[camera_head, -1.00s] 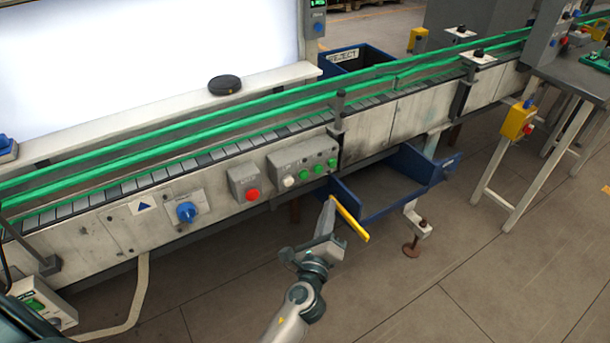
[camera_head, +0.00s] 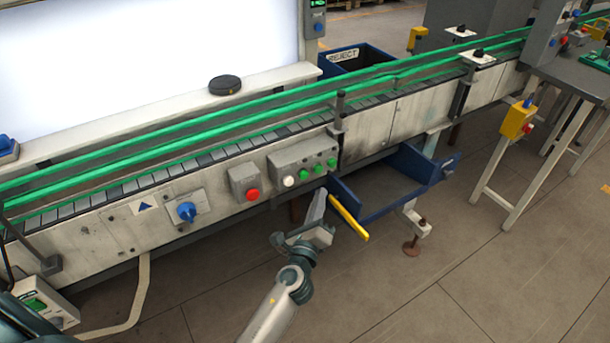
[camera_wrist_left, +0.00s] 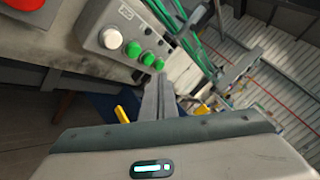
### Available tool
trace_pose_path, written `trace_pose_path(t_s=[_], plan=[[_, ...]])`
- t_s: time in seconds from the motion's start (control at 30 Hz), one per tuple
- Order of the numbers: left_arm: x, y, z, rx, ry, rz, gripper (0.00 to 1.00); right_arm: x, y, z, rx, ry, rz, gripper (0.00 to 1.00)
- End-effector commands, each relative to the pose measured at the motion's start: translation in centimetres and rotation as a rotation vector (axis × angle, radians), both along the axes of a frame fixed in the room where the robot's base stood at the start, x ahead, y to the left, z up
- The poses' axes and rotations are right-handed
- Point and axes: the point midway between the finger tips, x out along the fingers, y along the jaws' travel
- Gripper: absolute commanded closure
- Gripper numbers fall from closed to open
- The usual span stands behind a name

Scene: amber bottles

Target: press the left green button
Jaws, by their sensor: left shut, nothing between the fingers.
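The grey control box (camera_head: 283,162) on the conveyor's front side carries a white button (camera_head: 289,181) and a row of three green buttons. The left green button (camera_head: 306,174) is just right of the white one. In the left wrist view the left green button (camera_wrist_left: 133,50) shows clearly, beside the white button (camera_wrist_left: 113,39). My left gripper (camera_head: 320,193) is shut and empty, below and slightly right of the left green button, apart from it. Its closed fingers (camera_wrist_left: 160,80) point up at the lower right of the button row in the wrist view. My right gripper is not in view.
A red button box (camera_head: 244,182) and a blue rotary switch (camera_head: 187,212) sit left of the control box. A blue bin (camera_head: 385,195) with a yellow edge (camera_head: 350,219) lies close right of my gripper. The conveyor (camera_head: 395,125) runs above. Floor in front is open.

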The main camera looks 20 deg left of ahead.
Motion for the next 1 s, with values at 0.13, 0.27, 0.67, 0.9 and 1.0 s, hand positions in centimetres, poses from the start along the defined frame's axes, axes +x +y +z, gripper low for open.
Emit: trace_pose_path(t_s=[0.13, 0.27, 0.67, 0.9, 1.0], plan=[[1.1, 1.6, 0.1, 0.003, 0.0, 0.002, 1.0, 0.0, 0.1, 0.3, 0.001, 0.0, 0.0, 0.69], [1.9, 2.5, 0.0, 0.002, 0.0, 0.001, 1.0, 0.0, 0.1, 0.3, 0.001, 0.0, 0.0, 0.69], [2.7, 3.6, 0.0, -0.001, 0.0, 0.001, 1.0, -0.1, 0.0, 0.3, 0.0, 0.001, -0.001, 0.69], [2.7, 3.6, 0.0, 0.0, 0.0, 0.001, 1.0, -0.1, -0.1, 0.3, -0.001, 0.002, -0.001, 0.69], [2.7, 3.6, 0.0, 0.0, 0.001, 0.001, 1.0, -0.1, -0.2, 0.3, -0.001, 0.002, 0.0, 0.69]])
